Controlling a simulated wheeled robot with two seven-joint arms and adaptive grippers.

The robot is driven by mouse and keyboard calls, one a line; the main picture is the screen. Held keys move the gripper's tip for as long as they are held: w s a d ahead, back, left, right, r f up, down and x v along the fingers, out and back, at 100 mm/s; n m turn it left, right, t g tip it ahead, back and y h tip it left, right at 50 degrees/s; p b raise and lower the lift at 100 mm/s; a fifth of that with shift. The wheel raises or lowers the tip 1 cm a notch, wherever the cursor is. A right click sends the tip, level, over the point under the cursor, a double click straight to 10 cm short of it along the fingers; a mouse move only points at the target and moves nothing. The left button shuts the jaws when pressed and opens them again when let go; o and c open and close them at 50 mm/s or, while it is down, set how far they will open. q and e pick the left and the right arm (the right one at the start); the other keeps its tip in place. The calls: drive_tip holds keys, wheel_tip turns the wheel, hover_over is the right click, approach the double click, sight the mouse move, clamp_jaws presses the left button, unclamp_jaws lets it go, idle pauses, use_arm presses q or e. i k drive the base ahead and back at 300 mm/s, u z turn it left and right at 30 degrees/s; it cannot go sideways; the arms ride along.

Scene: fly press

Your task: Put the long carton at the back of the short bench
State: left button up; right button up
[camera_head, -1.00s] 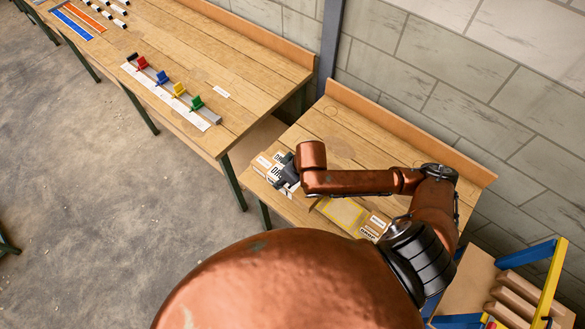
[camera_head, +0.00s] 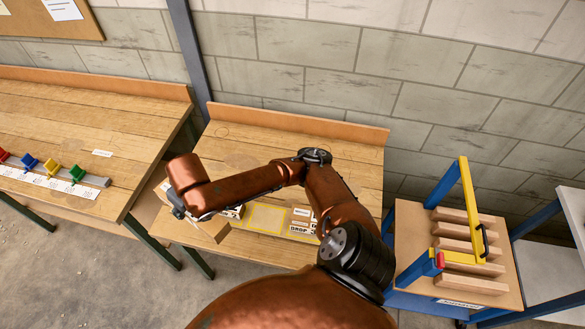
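The short bench (camera_head: 265,135) stands against the wall in the middle. Along its front, a brown carton-like piece (camera_head: 207,231) lies just right of my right gripper (camera_head: 178,212), with white printed carton parts showing beside the forearm (camera_head: 236,212). My arm hides much of this, so I cannot tell whether it is one long carton. A white carton (camera_head: 303,221) with an orange label and dark print sits right of the yellow-outlined rectangle (camera_head: 265,218). The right gripper's fingers are hidden or too small to read, and contact is unclear. My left gripper is out of view.
The back of the short bench is clear, with a raised wooden ledge (camera_head: 300,124) behind it. A longer bench (camera_head: 90,115) at left holds a rail with coloured clips (camera_head: 50,172). A blue and yellow rack with wooden bars (camera_head: 465,240) stands at right.

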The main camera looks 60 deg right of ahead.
sight(239, 163)
drive_tip(key=z, duration=0.6)
drive_tip(key=i, duration=1.05)
